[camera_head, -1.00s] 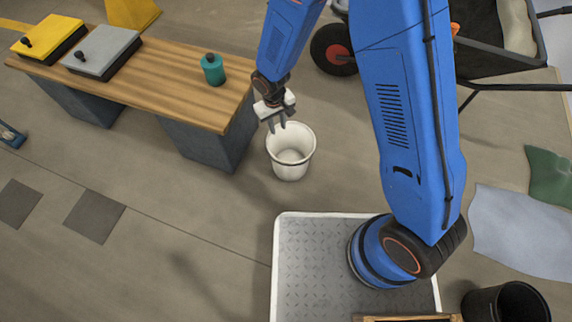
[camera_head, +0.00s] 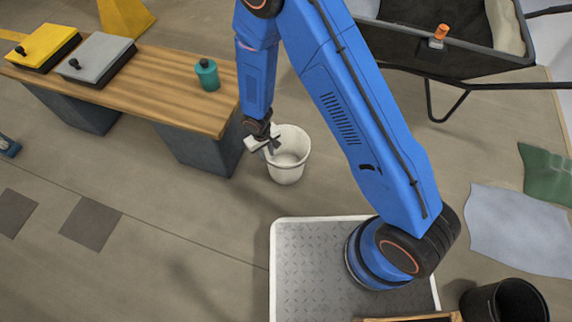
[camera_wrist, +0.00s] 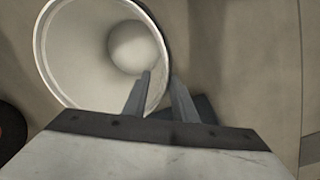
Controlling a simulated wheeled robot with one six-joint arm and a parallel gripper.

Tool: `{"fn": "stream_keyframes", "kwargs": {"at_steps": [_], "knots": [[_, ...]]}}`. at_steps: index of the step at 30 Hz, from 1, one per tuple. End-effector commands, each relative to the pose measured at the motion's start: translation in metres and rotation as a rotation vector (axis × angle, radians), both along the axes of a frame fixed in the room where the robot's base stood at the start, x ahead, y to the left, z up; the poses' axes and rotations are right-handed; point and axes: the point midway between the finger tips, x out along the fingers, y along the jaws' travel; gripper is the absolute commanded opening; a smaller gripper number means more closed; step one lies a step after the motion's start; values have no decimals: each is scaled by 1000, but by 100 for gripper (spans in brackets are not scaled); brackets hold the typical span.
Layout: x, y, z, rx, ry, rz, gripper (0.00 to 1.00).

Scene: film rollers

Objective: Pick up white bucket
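The white bucket (camera_head: 288,168) stands upright and empty on the floor beside the wooden workbench. My gripper (camera_head: 273,146) is at the left part of its rim in the head view. In the wrist view the bucket (camera_wrist: 85,55) fills the upper left, its open mouth facing the camera. My gripper (camera_wrist: 161,76) has its two fingers apart, with the rim between them: the left finger overlaps the inside and the right finger is on the outer side. A gap shows between the fingers; I cannot tell whether either touches the wall.
The workbench (camera_head: 150,88) stands close to the bucket's left, with a teal bottle (camera_head: 207,74) and yellow (camera_head: 42,50) and grey (camera_head: 97,64) boxes on top. A wheelbarrow (camera_head: 425,45) stands at the upper right. A black bucket (camera_head: 480,302) is at the lower right. Floor below the white bucket is clear.

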Motion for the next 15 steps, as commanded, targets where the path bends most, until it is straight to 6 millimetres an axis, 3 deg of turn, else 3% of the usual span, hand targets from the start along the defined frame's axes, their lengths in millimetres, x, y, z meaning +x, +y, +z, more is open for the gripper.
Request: {"fn": "stream_keyframes", "kwargs": {"at_steps": [6,15], "knots": [[1,-2,-25,-1,2,1,25],[0,-3,-37,-1,1,1,25]]}}
